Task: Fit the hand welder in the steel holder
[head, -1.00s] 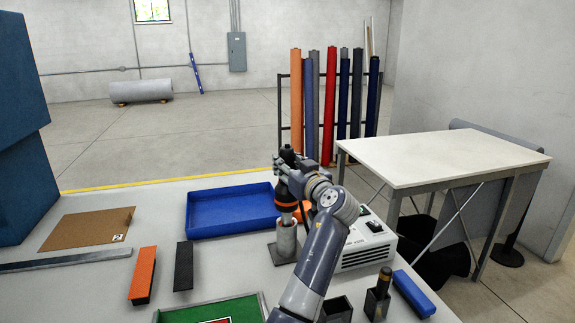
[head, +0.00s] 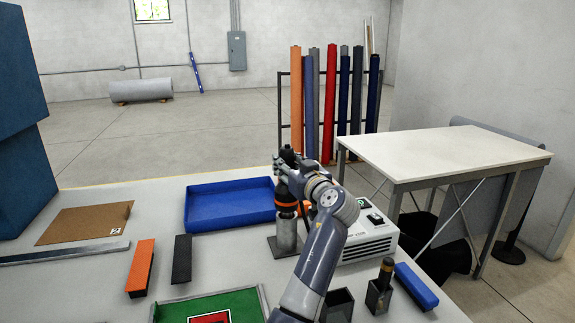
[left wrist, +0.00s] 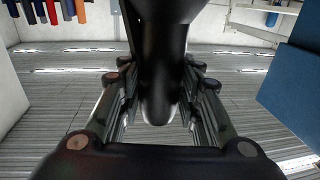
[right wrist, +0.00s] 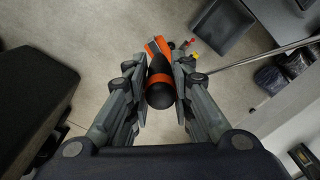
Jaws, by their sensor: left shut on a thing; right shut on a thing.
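The hand welder (head: 287,197), black with an orange band, stands upright at the steel holder (head: 286,238), a grey tube on a base plate. Its lower end appears to be inside the tube's top. My left gripper (head: 287,172) is shut on its black upper body. In the left wrist view the black body (left wrist: 160,85) is between the left fingers. The right gripper is outside the head view. In the right wrist view the right gripper (right wrist: 160,85) is shut on a black-and-orange tool (right wrist: 160,88), above bare floor; I cannot tell exactly what it is.
A blue tray (head: 215,222) lies left of the holder, and a white-grey unit (head: 368,242) stands close on its right. An orange bar (head: 141,266), a black bar (head: 182,260) and a green tray (head: 180,312) lie nearer. Open dark boxes (head: 337,306) stand at the right front.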

